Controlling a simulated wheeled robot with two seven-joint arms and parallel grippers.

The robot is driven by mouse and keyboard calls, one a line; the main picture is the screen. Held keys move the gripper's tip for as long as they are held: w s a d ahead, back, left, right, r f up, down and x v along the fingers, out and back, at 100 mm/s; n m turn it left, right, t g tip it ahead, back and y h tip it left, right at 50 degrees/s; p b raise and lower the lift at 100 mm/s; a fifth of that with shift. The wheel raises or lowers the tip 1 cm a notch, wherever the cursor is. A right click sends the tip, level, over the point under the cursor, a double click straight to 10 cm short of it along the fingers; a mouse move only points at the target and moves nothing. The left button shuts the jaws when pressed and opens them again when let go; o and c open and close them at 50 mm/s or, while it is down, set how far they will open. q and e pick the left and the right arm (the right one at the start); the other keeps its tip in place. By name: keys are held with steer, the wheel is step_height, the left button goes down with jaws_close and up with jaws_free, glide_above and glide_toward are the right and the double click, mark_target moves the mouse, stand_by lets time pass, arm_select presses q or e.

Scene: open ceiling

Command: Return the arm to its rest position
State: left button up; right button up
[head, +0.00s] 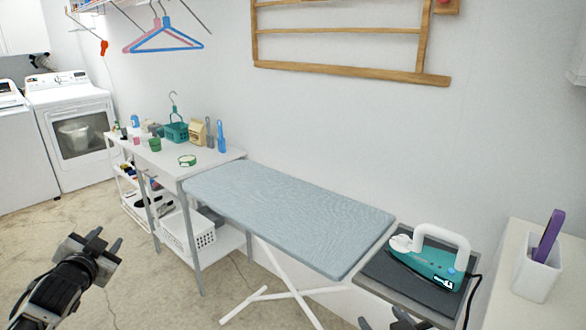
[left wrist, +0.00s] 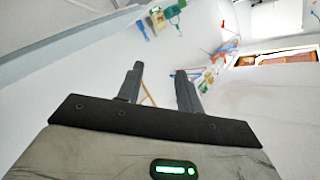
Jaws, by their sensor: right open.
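My left gripper (head: 104,240) is at the lower left of the head view, raised over open floor and apart from the furniture. Its two fingers stand apart with nothing between them, as the left wrist view (left wrist: 160,80) also shows. My right gripper (head: 385,318) is at the bottom edge of the head view, below the iron's rest, and mostly cut off. Its fingertips are spread and no held object shows.
The blue ironing board (head: 290,205) spans the middle. A teal iron (head: 428,262) stands on the dark rest (head: 380,270) at its right end. A white side table (head: 225,156) holds small items. A counter with a white cup (head: 537,274) is at right. Floor at left is clear.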

arm_select(q)
steer(key=w+a+r+n+t+y, duration=0.1)
steer(key=w+a+r, duration=0.1)
steer(key=a+r, duration=0.4)
steer(key=w+a+r+t+y, duration=0.1)
steer(key=a+r+y, duration=0.15)
steer(key=r, duration=0.55)
steer(key=s+d+f+g+h, duration=0.25)
steer(key=s+d+f, duration=0.25)
steer(key=d+f, duration=0.55)
steer(key=s+d+f+g+h, duration=0.1)
steer(key=s+d+f+h, duration=0.35)
steer(key=f, duration=0.95)
steer(key=s+d+f+n+g+h, duration=0.1)
steer(key=s+d+f+g, duration=0.1)
steer(key=s+d+f, duration=0.3)
steer(key=s+d+f+n+g+h, duration=0.1)
steer(key=s+d+f, duration=0.5)
steer(key=s+d, duration=0.8)
steer(key=s+g, duration=0.1)
steer(key=s, duration=0.5)
steer(key=shift+d+f, duration=0.15)
steer(key=shift+d, duration=0.1)
arm_select(e)
steer(key=s+a+f+m+g, duration=0.1)
steer(key=s+f+g, duration=0.2)
steer(key=s+f, duration=1.1)
steer(key=s, duration=0.4)
steer(key=shift+a+g, duration=0.2)
steer(key=shift+g, duration=0.2)
